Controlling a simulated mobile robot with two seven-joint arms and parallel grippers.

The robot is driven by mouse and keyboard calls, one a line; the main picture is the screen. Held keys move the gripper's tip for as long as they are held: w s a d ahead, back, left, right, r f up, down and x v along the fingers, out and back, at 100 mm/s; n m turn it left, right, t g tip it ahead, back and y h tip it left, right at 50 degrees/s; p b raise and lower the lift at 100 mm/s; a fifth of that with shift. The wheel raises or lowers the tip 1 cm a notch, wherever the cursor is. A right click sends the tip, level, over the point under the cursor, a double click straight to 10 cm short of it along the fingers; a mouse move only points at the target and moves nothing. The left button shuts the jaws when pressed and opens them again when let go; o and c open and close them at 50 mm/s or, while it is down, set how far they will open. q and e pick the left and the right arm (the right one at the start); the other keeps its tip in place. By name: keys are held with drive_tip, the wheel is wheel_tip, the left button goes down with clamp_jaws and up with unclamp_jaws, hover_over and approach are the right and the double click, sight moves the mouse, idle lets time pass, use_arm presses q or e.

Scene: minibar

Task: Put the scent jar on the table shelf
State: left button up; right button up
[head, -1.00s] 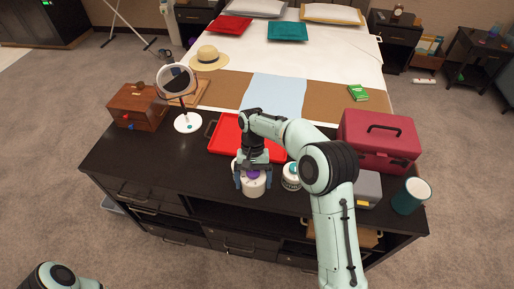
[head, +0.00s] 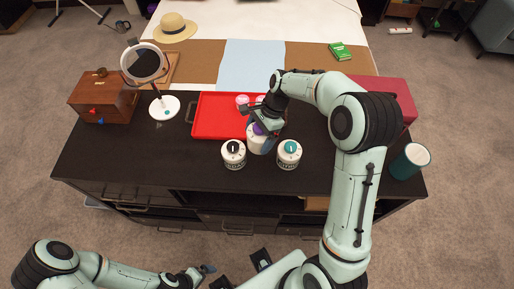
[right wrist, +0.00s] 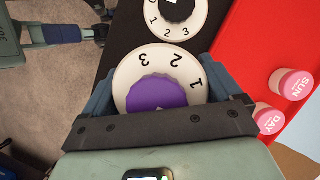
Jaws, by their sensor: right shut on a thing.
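My right gripper (head: 262,130) is shut on a white jar with a purple lid (head: 257,144) near the red tray's front edge. In the right wrist view the fingers (right wrist: 163,84) grip both sides of this jar (right wrist: 185,66), with numbers round its rim. Two similar white jars stand on the dark table top, one with a black lid (head: 233,154) and one with a teal lid (head: 289,154). I cannot tell from the labels which is the scent jar. The table's open shelf (head: 245,202) lies below the top. My left gripper (head: 207,269) is low in front, its jaws unclear.
The red tray (head: 211,121) holds pink-lidded jars (head: 242,100). A round mirror (head: 146,64) and a wooden box (head: 104,96) stand at left. A red case (head: 390,98) and a teal cup (head: 409,160) are at right. The front left of the table top is clear.

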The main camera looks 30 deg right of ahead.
drive_tip(key=shift+w+f+b, duration=0.1)
drive_tip(key=shift+f+b, duration=0.2)
drive_tip(key=shift+f, duration=3.7)
drive_tip(key=shift+f, duration=0.2)
drive_tip(key=o, duration=0.8)
drive_tip(key=shift+o, duration=0.2)
drive_tip(key=shift+r, duration=0.15)
